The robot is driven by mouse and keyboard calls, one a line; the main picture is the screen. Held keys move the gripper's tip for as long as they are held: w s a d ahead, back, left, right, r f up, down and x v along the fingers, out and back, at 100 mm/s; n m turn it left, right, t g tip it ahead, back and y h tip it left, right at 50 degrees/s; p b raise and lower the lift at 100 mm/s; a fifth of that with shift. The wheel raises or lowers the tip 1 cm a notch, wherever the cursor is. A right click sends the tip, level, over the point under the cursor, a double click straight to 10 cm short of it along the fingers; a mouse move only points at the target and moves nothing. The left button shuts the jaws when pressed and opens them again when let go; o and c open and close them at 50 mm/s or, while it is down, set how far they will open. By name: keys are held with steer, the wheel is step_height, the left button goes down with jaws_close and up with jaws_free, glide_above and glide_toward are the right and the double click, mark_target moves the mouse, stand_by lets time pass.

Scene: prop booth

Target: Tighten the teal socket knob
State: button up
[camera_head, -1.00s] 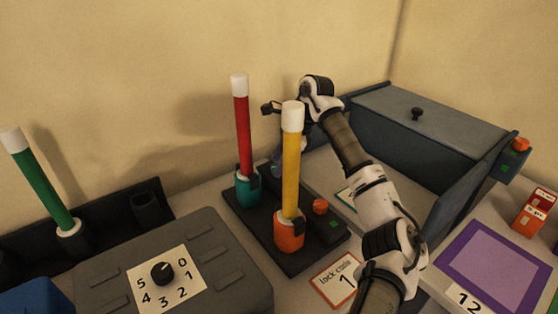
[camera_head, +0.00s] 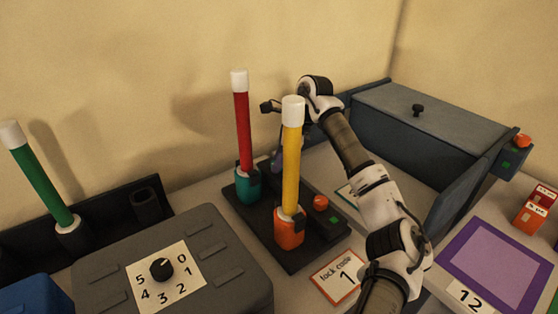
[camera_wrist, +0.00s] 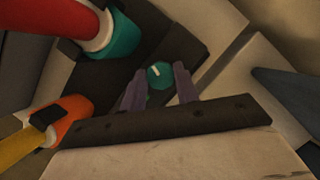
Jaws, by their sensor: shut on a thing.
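The teal socket knob (camera_wrist: 160,76) is a small round knob with a pale pointer line, seen in the wrist view on the dark base (camera_wrist: 112,76). My gripper (camera_wrist: 157,74) has one finger on each side of it and is shut on it. The teal socket (camera_head: 247,187) stands upright on the same base (camera_head: 300,257) and holds a red tube (camera_head: 242,130) with a white cap. In the head view my gripper is partly hidden behind the yellow tube (camera_head: 291,165), and the knob cannot be made out there.
The orange socket (camera_head: 289,232) holds the yellow tube close beside my arm. An orange knob (camera_head: 320,203) and a green light (camera_head: 333,220) are on the base. A grey dial box (camera_head: 215,235) stands at left, a grey-blue bin (camera_head: 430,120) at right. A lock code card (camera_head: 338,277) lies in front.

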stand_by(0.3)
steer(key=o, duration=1)
steer(key=shift+c, duration=0.2)
steer(key=shift+r, duration=0.1)
steer(key=b+v, duration=0.1)
steer(key=v, duration=1.2)
steer(key=shift+d+r, duration=0.2)
steer(key=shift+r, duration=0.1)
steer(key=shift+s, duration=0.1)
